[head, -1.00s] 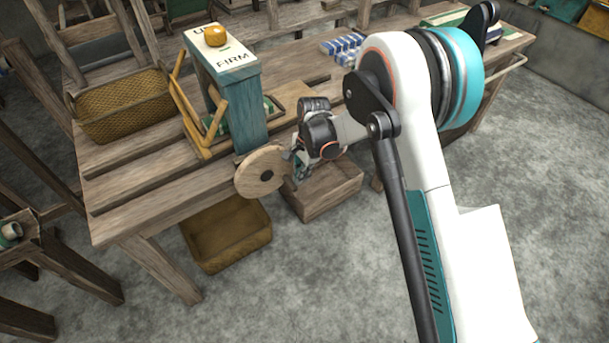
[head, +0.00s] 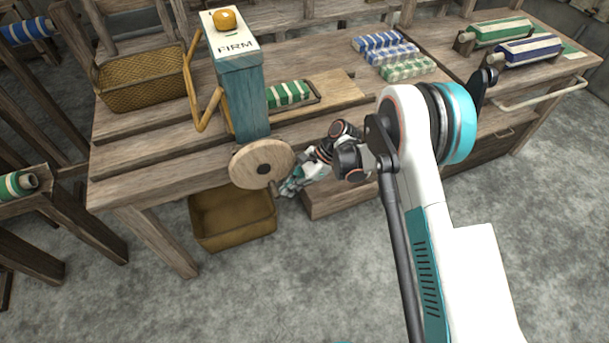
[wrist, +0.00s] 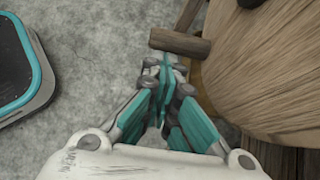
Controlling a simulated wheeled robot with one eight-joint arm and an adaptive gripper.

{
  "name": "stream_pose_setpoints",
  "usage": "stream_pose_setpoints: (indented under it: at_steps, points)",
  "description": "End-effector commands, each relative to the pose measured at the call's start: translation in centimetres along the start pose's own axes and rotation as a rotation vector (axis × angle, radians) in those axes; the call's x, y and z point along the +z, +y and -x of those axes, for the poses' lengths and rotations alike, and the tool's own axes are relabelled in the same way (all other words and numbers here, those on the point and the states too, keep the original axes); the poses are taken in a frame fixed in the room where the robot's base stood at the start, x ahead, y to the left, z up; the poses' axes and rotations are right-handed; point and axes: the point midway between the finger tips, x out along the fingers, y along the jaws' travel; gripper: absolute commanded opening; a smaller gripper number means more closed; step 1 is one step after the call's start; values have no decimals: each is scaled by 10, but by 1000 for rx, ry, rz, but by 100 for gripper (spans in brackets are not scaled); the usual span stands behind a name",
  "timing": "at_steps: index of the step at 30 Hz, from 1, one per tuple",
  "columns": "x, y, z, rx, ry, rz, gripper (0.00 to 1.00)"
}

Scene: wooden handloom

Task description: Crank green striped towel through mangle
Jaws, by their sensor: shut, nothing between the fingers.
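The mangle (head: 242,95) is a teal upright box with a "FIRM" label and a yellow knob on top, standing at the table's front edge. Its round wooden crank wheel (head: 262,160) faces me, with a peg handle (head: 273,187) low on it. The green striped towel (head: 287,94) lies on a board just right of the mangle's body. Whether its end is between the rollers is hidden. My gripper (head: 288,187) is shut and empty, right beside the peg. In the wrist view, my fingertips (wrist: 164,65) point at the wooden peg (wrist: 180,43), close to the wheel (wrist: 265,75); contact is unclear.
A yellow bin (head: 235,218) stands on the floor below the wheel. A wicker basket (head: 143,78) sits on the table at left. Blue and green striped folded cloths (head: 395,57) lie at the back, with striped rolls (head: 500,30) on the right-hand bench. The floor in front is open.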

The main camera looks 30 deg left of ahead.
Motion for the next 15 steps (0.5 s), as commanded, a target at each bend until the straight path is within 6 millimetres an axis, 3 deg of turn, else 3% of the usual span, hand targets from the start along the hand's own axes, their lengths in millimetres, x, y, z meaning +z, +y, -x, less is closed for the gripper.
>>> stream_pose_setpoints:
  at_steps: [6, 15]
  points:
    - [6, 5, -17, 0, -123, 2, 0]
    - [10, 6, -24, 0, -198, 1, 0]
